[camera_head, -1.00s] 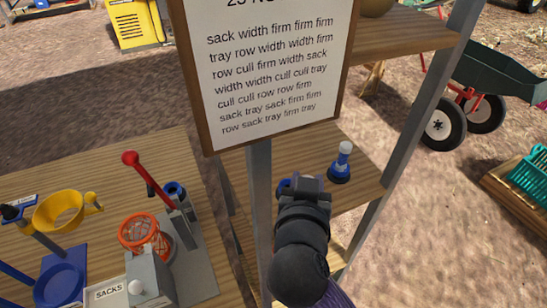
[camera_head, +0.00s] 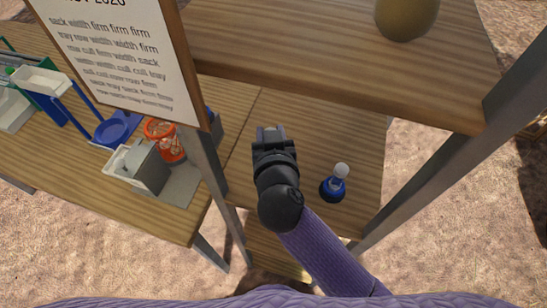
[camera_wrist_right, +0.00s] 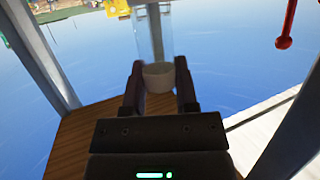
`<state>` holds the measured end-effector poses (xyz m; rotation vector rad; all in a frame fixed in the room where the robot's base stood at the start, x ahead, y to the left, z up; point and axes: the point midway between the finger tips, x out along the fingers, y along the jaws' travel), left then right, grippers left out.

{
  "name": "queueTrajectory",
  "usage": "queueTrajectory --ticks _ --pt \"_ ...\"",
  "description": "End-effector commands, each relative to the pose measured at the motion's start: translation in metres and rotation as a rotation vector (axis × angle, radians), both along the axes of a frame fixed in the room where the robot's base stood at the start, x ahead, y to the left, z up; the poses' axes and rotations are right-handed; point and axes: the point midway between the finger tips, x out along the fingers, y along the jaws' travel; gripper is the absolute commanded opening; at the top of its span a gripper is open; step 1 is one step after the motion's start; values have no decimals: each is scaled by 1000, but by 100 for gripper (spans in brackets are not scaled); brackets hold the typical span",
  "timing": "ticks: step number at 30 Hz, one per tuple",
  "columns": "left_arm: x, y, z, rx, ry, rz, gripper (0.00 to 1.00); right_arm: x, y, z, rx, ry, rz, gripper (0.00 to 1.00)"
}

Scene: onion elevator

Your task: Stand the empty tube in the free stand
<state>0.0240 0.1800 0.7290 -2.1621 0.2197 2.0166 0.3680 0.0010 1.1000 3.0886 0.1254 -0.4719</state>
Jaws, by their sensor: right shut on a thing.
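My right gripper (camera_head: 270,133) is over the wooden shelf, up and left of a blue stand in the head view. In the right wrist view its fingers (camera_wrist_right: 160,85) are shut on a clear tube (camera_wrist_right: 153,35) with a white end (camera_wrist_right: 158,76) between them. The tube is mostly hidden by the gripper in the head view. The blue stand (camera_head: 328,192) on the shelf has a white-topped tube (camera_head: 340,174) in it. Another blue piece (camera_head: 212,119) shows partly behind the sign's post; I cannot tell if it is a stand. My left gripper is not in view.
A sign board (camera_head: 120,55) on a grey post stands left of my right gripper. An upper shelf (camera_head: 300,60) with a round yellowish object (camera_head: 406,15) is above. The left table holds an orange basket (camera_head: 165,142), a grey box (camera_head: 148,165) and a blue funnel-like part (camera_head: 118,128).

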Motion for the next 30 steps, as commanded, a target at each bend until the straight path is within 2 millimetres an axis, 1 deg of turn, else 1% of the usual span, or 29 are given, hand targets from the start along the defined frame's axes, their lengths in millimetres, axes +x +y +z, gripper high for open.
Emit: queueTrajectory --ticks 1,3,6,14,21,22,23,24,26,27,30 --pt "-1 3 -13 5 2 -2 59 0 0 -20 -1 6 -1 0" --pt "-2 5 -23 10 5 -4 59 -1 0 -36 0 6 0 0" --pt "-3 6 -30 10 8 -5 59 0 0 -49 -1 4 -1 0" --pt "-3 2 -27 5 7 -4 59 0 0 -46 -1 1 0 0" --pt "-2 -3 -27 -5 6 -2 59 0 0 -53 -2 1 0 0" --pt "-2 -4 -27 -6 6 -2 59 0 0 -53 -1 1 -1 41" --pt "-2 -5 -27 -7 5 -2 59 0 0 -53 -1 1 -1 47" --pt "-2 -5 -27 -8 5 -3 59 0 0 -53 -1 1 -1 56" --pt "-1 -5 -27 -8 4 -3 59 0 0 -53 -1 1 -1 69" --pt "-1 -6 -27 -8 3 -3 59 0 0 -53 -1 1 -1 72" --pt "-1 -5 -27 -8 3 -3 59 0 0 -53 -1 1 -1 72"
